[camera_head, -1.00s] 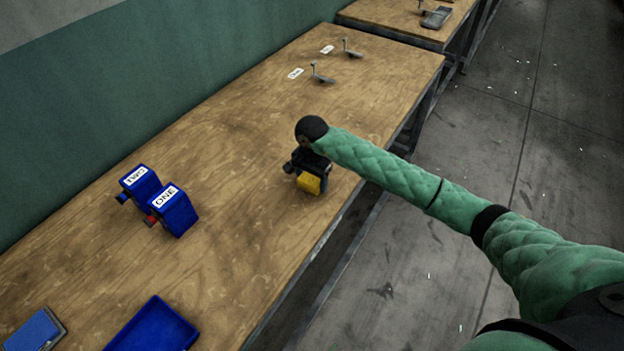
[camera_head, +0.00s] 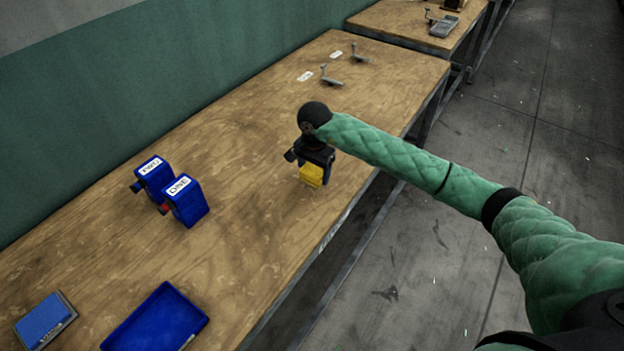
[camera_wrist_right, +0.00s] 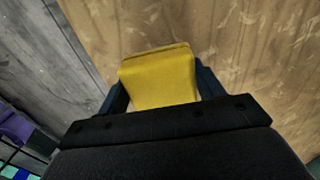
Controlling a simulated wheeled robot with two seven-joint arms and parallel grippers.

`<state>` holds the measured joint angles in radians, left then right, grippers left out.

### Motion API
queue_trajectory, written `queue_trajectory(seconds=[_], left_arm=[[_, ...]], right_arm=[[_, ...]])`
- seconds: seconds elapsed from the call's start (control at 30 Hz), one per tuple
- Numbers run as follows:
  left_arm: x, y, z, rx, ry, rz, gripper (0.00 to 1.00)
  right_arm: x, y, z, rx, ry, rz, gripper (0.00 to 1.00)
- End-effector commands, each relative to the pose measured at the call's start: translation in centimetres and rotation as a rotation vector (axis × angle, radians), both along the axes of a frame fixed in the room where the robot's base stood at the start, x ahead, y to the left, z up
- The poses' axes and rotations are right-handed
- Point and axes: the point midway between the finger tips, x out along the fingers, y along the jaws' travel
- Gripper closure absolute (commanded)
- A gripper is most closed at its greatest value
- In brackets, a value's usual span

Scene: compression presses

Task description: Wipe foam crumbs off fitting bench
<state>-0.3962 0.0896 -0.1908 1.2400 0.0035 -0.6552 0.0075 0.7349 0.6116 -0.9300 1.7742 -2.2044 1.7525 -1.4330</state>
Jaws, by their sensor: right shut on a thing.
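The fitting bench (camera_head: 235,232) is a long wooden-topped table running from the lower left to the upper right. My right gripper (camera_head: 312,172) is over the right part of the bench, close to its front edge. It is shut on a yellow block-like thing (camera_head: 311,175), which looks like a sponge or cloth. The right wrist view shows the yellow thing (camera_wrist_right: 160,80) between the two dark fingers. Whether it touches the wood I cannot tell. I cannot make out foam crumbs on the bench for certain. My left gripper is not in view.
Two blue labelled holders (camera_head: 185,202), one marked ONE, stand left of my gripper. A blue tray (camera_head: 190,335) and a blue pad (camera_head: 43,318) lie at the near left. Two metal levers (camera_head: 330,78) with white tags are at the far end. The bench middle is clear.

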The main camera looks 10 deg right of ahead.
Motion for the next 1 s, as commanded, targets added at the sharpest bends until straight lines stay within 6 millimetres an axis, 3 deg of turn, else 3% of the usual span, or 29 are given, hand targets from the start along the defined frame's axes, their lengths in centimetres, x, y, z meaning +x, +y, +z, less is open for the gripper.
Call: queue_trajectory(seconds=[0.4, 1.0], left_arm=[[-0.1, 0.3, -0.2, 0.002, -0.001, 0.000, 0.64], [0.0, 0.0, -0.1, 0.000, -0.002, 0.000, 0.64]], right_arm=[[0.7, -0.9, 3.0, -0.001, 0.001, -0.012, 0.58], [0.7, -0.9, 3.1, -0.001, 0.001, -0.011, 0.58]])
